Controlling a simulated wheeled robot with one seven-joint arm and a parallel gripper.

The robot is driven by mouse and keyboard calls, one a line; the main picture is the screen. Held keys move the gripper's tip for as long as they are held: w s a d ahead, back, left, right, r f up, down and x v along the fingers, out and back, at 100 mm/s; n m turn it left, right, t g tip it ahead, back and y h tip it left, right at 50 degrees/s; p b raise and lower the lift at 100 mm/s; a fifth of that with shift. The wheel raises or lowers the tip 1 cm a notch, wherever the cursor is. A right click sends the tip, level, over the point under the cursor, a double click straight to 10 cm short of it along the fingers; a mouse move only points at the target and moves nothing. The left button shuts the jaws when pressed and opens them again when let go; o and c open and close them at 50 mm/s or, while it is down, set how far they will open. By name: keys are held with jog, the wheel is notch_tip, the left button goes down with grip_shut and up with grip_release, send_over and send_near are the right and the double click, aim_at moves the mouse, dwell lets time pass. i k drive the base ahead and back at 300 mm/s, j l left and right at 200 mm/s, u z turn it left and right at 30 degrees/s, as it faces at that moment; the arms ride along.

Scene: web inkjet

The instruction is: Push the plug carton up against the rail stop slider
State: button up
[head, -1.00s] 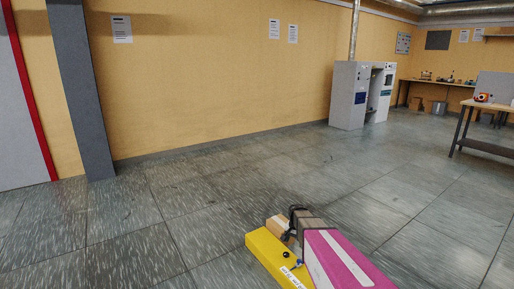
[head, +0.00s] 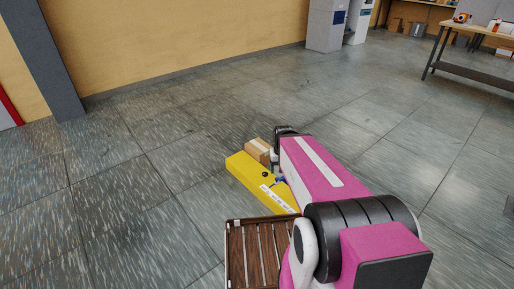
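A small brown carton (head: 258,151), which looks like the plug carton, sits at the far end of a yellow body (head: 245,167) with a white label and a black knob. A small blue part (head: 280,181) shows at the yellow body's right side, partly behind my arm. I cannot tell which part is the rail stop slider. My gripper (head: 276,157) is at the far end of my pink arm, just right of the carton. Its fingers are mostly hidden, so neither its opening nor contact with the carton is clear.
A brown slatted tray or rack (head: 238,250) lies nearer, left of my arm. A workbench (head: 470,70) stands at the upper right and a grey cabinet (head: 325,25) by the yellow wall. The tiled floor to the left is clear.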

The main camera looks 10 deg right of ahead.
aim_at(257, 149)
jog(key=z, duration=0.3)
jog(key=k+j+z, duration=0.1)
jog(key=j, duration=0.5)
jog(key=k+j+z, duration=0.1)
jog(key=j, duration=0.5)
jog(key=i+j+z, duration=0.15)
jog(key=j, duration=0.35)
jog(key=i+j+z, duration=0.15)
jog(key=j, duration=0.4)
jog(key=i+j+z, duration=0.15)
jog(key=j, duration=0.35)
jog(key=j+z, duration=0.15)
jog(key=j, duration=0.4)
jog(key=i+j+z, duration=0.15)
jog(key=j, duration=0.45)
jog(key=i+j+z, duration=0.2)
jog(key=j, duration=0.45)
jog(key=i+j+z, duration=0.15)
jog(key=j, duration=0.5)
jog(key=j+z, duration=0.2)
jog(key=j, duration=0.45)
jog(key=i+j, duration=0.1)
jog(key=j, duration=0.3)
jog(key=i+j+z, duration=0.1)
jog(key=j, duration=0.3)
jog(key=i+j, duration=0.1)
jog(key=j, duration=0.35)
